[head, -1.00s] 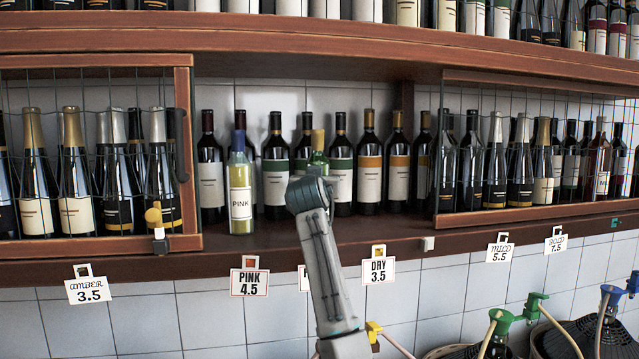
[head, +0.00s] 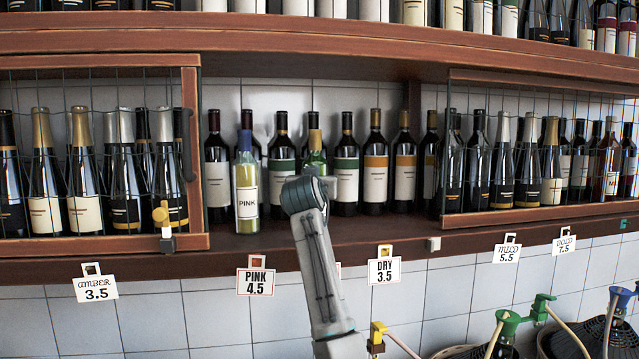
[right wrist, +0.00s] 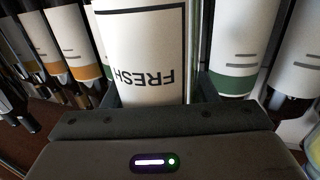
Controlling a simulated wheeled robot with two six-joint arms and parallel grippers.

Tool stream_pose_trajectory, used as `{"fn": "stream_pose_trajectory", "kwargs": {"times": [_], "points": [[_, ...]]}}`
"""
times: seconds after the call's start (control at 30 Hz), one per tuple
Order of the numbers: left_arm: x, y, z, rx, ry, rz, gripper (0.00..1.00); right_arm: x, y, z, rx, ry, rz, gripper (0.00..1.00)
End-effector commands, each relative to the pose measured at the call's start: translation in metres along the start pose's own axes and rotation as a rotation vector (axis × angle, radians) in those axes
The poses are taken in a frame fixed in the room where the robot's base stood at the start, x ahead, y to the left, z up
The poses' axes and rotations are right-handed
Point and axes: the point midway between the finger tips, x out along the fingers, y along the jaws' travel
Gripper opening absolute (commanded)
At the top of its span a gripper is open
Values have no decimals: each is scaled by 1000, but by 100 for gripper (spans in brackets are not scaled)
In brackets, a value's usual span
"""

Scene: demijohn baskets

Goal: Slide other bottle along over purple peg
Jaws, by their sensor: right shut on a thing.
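A green bottle with a yellow cap (head: 315,140) stands upright on the shelf, mostly hidden in the head view by my right gripper (head: 318,188). In the right wrist view, the gripper is shut on this bottle, whose white label (right wrist: 143,55) reads FRESH. A yellowish bottle with a blue top (head: 246,180), labelled PINK, stands to its left with a gap between them. No purple peg shows clearly. A partly covered tag (head: 338,269) lies behind my right arm, its peg hidden. My left gripper is out of view.
Tags marked AMBER (head: 96,288), PINK (head: 256,281) and DRY (head: 384,271) hang along the shelf edge. Dark bottles (head: 376,165) line the back. Wire-fronted frames (head: 190,150) flank the open bay. Demijohns with coloured taps (head: 508,322) stand below right.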

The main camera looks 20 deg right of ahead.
Motion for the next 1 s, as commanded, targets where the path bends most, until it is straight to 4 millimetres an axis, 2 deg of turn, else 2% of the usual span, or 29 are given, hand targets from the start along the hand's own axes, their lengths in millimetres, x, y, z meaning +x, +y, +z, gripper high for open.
{"fn": "stream_pose_trajectory", "kwargs": {"times": [0.47,0.5,0.6,0.87,1.0], "points": [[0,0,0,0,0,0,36,-3,-6,-3,1,5,0,6],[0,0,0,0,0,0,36,-3,-6,-3,1,5,0,56],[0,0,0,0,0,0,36,-3,-6,-2,1,4,0,76],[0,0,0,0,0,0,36,-2,-6,1,-1,-2,0,78],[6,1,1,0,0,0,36,-10,-7,3,1,1,-1,78]]}}
